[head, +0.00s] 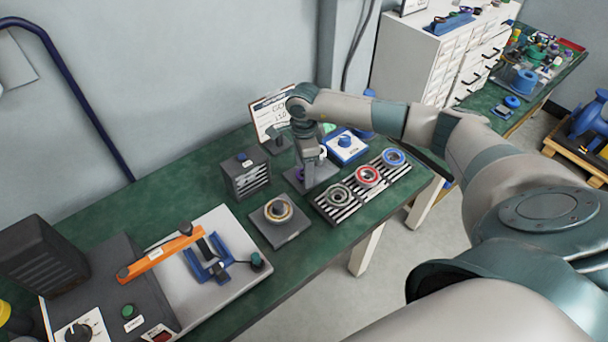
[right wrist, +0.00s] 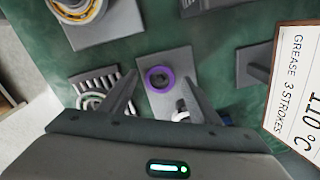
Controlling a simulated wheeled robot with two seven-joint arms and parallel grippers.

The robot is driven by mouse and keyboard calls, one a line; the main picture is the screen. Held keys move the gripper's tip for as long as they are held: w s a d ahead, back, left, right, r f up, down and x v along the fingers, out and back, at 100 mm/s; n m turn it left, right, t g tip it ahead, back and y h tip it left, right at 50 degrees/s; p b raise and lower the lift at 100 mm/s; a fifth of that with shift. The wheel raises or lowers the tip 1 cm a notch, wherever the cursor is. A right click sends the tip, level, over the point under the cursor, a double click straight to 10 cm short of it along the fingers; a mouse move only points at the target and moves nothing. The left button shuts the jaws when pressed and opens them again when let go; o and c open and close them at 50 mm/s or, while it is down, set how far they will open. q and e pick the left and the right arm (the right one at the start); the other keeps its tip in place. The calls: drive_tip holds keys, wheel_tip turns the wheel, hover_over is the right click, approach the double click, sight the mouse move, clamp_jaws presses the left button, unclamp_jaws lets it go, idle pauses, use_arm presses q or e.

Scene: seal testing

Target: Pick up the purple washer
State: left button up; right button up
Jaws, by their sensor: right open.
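The purple washer (right wrist: 149,77) lies flat on a small grey plate (right wrist: 168,55) in the right wrist view. In the head view only a bit of purple (head: 299,174) shows beside my right gripper (head: 310,180), which points down over the plate and hides most of it. In the right wrist view my right gripper (right wrist: 162,80) is open, with one finger on each side of the washer in the picture. Nothing is held between the fingers. I cannot tell how high the fingertips are above the plate. My left gripper is not in view.
A striped rack (head: 347,213) with grey, red and blue rings stands right of the plate. A pad with a bearing (head: 279,212), a dark slotted block (head: 245,175), a blue-and-white box (head: 345,148) and an upright card (head: 266,112) are close by. An orange-levered press (head: 160,255) is front left.

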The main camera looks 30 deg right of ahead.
drive_tip(key=c, duration=1.2)
drive_tip(key=shift+o, duration=0.2)
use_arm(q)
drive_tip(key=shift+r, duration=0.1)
